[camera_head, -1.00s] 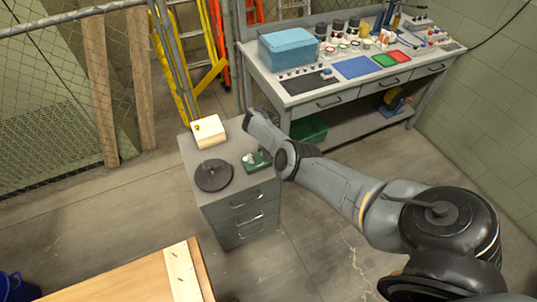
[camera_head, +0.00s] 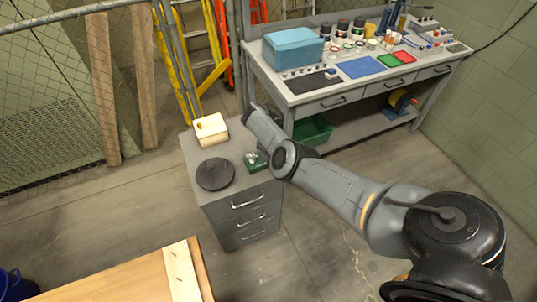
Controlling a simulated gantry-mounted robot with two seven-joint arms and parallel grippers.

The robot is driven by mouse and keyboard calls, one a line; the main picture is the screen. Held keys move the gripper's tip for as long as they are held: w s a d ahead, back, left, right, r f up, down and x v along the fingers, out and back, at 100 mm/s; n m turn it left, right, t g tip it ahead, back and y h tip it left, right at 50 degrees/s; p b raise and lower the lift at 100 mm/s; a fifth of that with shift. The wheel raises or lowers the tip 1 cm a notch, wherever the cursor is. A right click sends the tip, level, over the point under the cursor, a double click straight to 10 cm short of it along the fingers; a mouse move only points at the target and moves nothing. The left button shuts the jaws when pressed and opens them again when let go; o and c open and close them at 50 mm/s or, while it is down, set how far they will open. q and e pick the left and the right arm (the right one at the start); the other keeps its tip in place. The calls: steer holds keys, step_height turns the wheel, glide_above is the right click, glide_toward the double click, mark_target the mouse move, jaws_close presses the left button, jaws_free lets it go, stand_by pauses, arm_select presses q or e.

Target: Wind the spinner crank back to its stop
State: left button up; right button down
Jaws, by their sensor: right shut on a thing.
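A small green device with pale metal parts on top (camera_head: 254,165) sits at the right edge of the grey drawer cabinet's top (camera_head: 196,171). It appears to be the crank device, but the crank itself is mostly hidden. My right gripper (camera_head: 262,156) is at this device, shut on a small part of it, likely the crank handle. The wrist and forearm cover the contact. My left gripper is not in view.
A black round disc (camera_head: 215,174) and a cream box with an orange knob (camera_head: 210,131) share the cabinet top. A workbench with a blue box (camera_head: 292,48) stands behind. A wooden table (camera_head: 130,281) is in front, with bare floor between.

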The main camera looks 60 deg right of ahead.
steer(key=c, duration=1.1)
jaws_free()
steer(key=shift+r, duration=0.1)
steer(key=shift+d+r+p, duration=0.2)
steer(key=shift+r+p, duration=2.4)
steer(key=shift+r, duration=2.75)
